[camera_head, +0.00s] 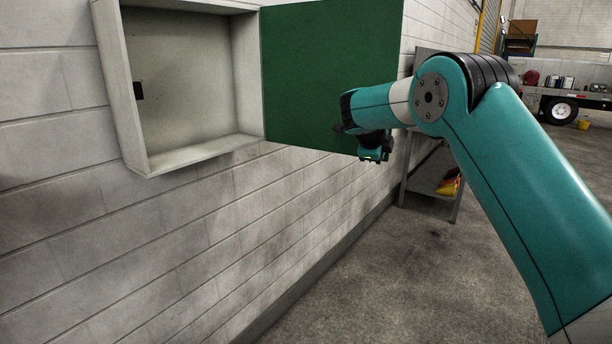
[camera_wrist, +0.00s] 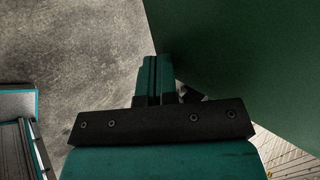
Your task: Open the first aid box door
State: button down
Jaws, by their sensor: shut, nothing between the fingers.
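The first aid box (camera_head: 190,160) is a pale, shallow box on the block wall at upper left in the head view. Its inside is bare in the part that shows. Its green door (camera_head: 310,75) stands swung wide open to the right of the box. My gripper (camera_head: 374,158) is in front of the door's lower right part, pointing down. In the wrist view the shut fingers (camera_wrist: 155,75) lie beside the green door (camera_wrist: 245,60), which fills the upper right. Nothing is between the fingers. I cannot tell whether they touch the door.
A grey metal table (camera_head: 432,190) stands along the wall behind my arm, with a yellow and red item (camera_head: 449,186) on its lower shelf. A truck bed (camera_head: 570,95) is far right. The concrete floor (camera_head: 400,275) below is clear.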

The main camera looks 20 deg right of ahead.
jog(key=shift+a+f, duration=0.1)
jog(key=s+a+f+b+v, duration=0.1)
jog(key=b+v, duration=0.4)
jog(key=v, duration=0.8)
jog(key=shift+f, duration=0.4)
